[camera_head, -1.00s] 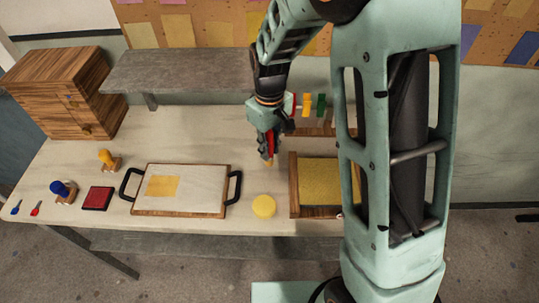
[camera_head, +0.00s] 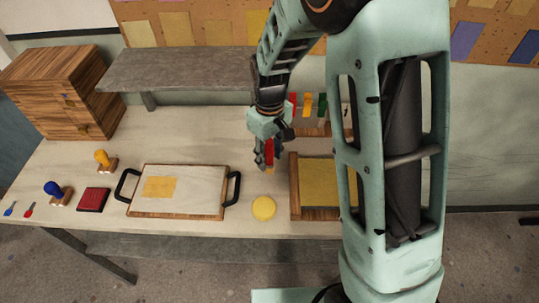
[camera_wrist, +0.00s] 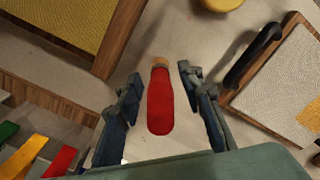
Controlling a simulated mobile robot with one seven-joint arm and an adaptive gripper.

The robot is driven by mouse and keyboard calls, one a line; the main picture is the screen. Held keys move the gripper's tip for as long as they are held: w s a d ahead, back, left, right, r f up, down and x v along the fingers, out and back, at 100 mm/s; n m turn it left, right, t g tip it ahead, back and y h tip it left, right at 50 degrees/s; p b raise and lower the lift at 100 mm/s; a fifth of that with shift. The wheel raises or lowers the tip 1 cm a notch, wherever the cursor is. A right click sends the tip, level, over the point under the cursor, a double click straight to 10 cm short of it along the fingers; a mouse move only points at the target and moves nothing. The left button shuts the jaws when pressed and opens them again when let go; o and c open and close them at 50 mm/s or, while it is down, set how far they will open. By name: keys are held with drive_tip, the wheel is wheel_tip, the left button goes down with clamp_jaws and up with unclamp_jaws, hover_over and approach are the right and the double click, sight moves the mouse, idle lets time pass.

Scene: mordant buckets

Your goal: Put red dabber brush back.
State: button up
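The red dabber brush (camera_wrist: 160,102) has a rounded red body and a wooden tip; its tip points to the top of the wrist view. In the head view the brush (camera_head: 270,152) shows among my fingers, tip towards the front of the table. My gripper (camera_wrist: 158,72) is open, one finger on each side of the brush, with a visible gap on both sides. I cannot tell whether the brush touches the table. A wooden rack (camera_head: 312,131) with red, yellow and green pieces stands behind to the right; it also shows at lower left in the wrist view (camera_wrist: 45,98).
A wooden tray with a yellow mat (camera_head: 294,187) is just right of my gripper. A yellow disc (camera_head: 263,208) lies in front. A board with black handles (camera_head: 205,188) is to the left, with a red pad (camera_head: 93,200) and stamps beyond. A grey shelf (camera_head: 180,72) stands behind.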

wheel_tip(320, 180, up, 12)
drive_tip(key=shift+r, duration=0.2)
idle(0.4)
